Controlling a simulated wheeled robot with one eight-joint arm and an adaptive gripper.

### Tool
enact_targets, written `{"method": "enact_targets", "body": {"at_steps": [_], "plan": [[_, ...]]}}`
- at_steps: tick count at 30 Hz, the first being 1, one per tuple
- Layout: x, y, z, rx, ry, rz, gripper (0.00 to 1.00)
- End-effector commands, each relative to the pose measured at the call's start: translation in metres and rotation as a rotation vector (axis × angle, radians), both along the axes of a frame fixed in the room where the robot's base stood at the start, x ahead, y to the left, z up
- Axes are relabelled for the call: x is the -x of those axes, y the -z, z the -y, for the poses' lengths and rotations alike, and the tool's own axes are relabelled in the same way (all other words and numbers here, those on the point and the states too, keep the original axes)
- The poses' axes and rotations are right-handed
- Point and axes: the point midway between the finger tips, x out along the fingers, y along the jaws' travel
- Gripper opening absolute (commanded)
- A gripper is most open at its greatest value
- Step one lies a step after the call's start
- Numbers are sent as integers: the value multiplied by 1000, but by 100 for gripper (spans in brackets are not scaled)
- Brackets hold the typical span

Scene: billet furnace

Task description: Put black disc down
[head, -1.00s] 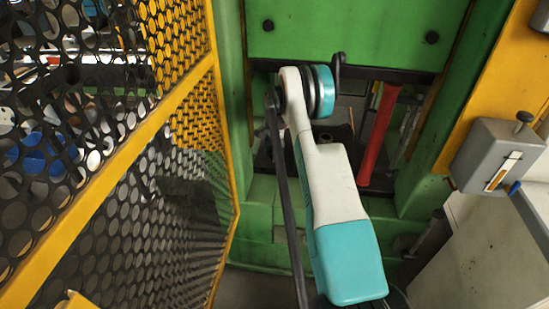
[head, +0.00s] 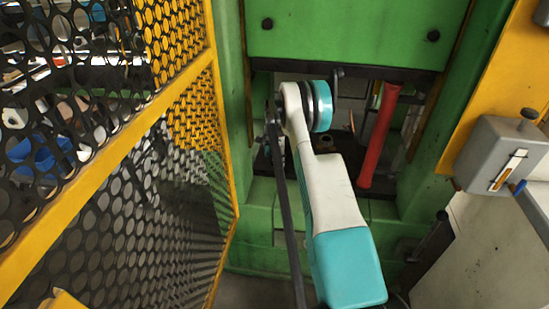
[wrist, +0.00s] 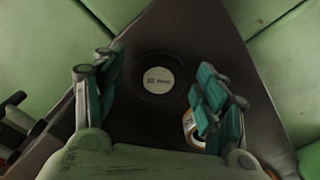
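A black disc (wrist: 157,78) with a round white label lies on a dark plate (wrist: 187,30) in the wrist view. The label's print is too small to read. My gripper (wrist: 155,86) is above the plate, with its two green-padded fingers spread on either side of the disc. Gaps show between the fingers and the disc, so the gripper is open and empty. In the head view my arm reaches into the green press and hides the gripper and the disc.
A small orange-and-white round thing (wrist: 194,128) is near the right finger. In the head view, a red bar (head: 380,135) stands right of my arm inside the green press (head: 350,30). A yellow mesh fence (head: 110,190) is on the left, a grey box (head: 495,153) on the right.

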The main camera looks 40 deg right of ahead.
Motion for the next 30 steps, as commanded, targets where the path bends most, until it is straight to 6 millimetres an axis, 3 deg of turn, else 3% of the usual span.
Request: {"method": "enact_targets", "body": {"at_steps": [13, 24, 30], "plan": [[0, -6, 0, 0, 0, 0, 70], [0, -61, 0, 0, 0, 0, 70], [0, -78, 0, 0, 0, 0, 70]]}}
